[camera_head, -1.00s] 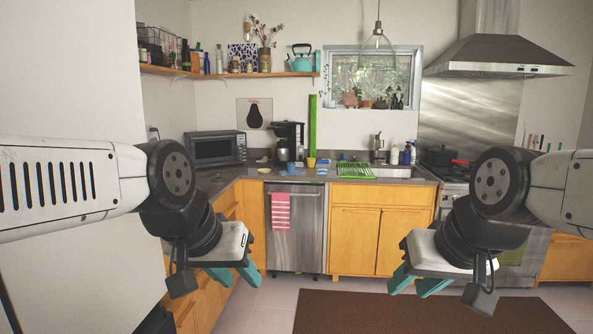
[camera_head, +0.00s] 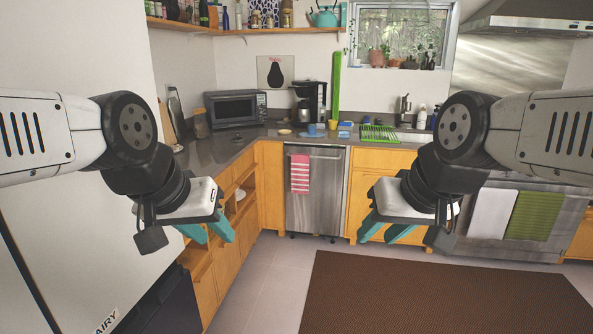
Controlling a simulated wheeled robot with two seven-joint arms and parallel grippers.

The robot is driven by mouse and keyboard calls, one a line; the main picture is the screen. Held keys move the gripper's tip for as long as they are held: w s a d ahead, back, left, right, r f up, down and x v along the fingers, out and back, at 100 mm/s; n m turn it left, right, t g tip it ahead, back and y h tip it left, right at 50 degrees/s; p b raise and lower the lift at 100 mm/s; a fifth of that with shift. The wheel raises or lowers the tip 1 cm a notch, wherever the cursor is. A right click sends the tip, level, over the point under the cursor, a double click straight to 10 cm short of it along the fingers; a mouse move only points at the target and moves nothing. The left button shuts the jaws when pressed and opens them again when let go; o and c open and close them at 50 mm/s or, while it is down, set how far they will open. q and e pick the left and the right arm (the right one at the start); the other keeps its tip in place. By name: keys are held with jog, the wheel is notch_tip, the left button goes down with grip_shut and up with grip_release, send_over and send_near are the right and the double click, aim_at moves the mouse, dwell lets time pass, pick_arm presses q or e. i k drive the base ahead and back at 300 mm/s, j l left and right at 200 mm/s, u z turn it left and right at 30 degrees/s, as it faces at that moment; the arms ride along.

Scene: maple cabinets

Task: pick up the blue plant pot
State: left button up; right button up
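A small blue pot-like object (camera_head: 312,130) stands on the counter near the corner, left of a yellow cup (camera_head: 332,125). It is small in the view, so I cannot be sure that it is a plant pot. My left gripper (camera_head: 208,233) is in front of the left cabinets, well short of the blue object, with its teal fingers apart and empty. My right gripper (camera_head: 384,231) is in front of the lower cabinet, right of the dishwasher, also with fingers apart and empty.
The grey counter (camera_head: 222,150) turns a corner by the microwave (camera_head: 235,108). A coffee maker (camera_head: 310,101) stands behind the blue object, and a green dish rack (camera_head: 379,133) is to its right. The dishwasher (camera_head: 315,208) is below. Floor and a brown mat (camera_head: 430,295) are free ahead.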

aim_at(311, 127)
jog(key=i, duration=4)
jog(key=i+u, duration=0.15)
jog(key=i, duration=0.45)
